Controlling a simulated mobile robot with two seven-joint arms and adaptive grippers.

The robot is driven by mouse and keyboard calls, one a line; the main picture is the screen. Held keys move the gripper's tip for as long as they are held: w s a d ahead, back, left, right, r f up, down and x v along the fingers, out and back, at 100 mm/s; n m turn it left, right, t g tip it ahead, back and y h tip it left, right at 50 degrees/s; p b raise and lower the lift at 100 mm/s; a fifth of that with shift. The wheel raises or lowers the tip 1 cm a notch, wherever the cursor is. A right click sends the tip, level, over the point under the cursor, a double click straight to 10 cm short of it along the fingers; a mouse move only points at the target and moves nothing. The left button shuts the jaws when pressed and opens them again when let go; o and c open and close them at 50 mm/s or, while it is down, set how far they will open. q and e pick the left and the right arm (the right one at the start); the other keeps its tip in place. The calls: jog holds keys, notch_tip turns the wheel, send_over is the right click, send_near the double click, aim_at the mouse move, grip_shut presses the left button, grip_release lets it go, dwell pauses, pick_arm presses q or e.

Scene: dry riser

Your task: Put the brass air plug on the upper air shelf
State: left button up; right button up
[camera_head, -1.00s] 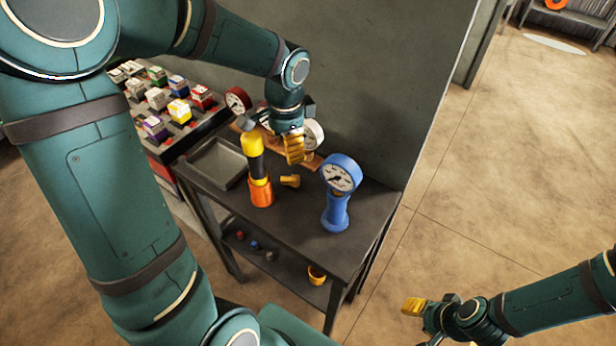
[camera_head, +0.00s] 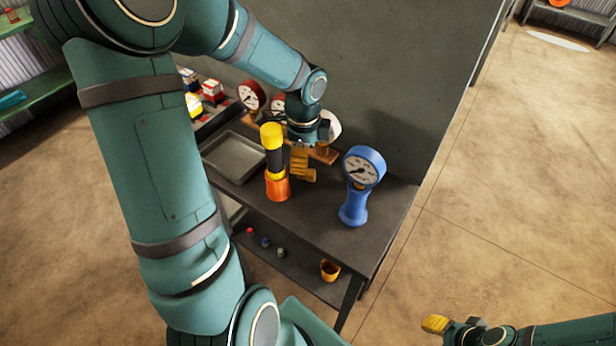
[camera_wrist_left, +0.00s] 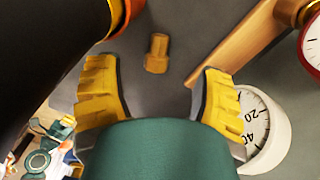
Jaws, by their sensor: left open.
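The brass air plug (camera_wrist_left: 157,52) lies on the dark bench top between the fingertips' directions in the left wrist view, apart from both yellow fingers. In the head view the plug (camera_head: 311,175) is partly hidden by my left gripper (camera_head: 299,163), which hangs over the bench just beside it. The left gripper is open and empty, and it also shows in the left wrist view (camera_wrist_left: 158,78). My right gripper (camera_head: 440,323) is low at the right over the floor; its finger opening is unclear. I cannot identify the upper air shelf.
An orange, black and yellow tool (camera_head: 277,165) stands close left of the left gripper. A blue gauge (camera_head: 362,185) stands to its right. A metal tray (camera_head: 234,157) and a red gauge (camera_head: 251,96) are behind.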

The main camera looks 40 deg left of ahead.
pick_arm(q)
jog(key=shift+d+f+b, duration=0.15)
jog(key=shift+f+b, duration=0.4)
jog(key=shift+f, duration=1.05)
jog(key=shift+d+f+b, duration=0.15)
jog(key=shift+f+b, duration=0.4)
jog(key=shift+f, duration=1)
grip_shut()
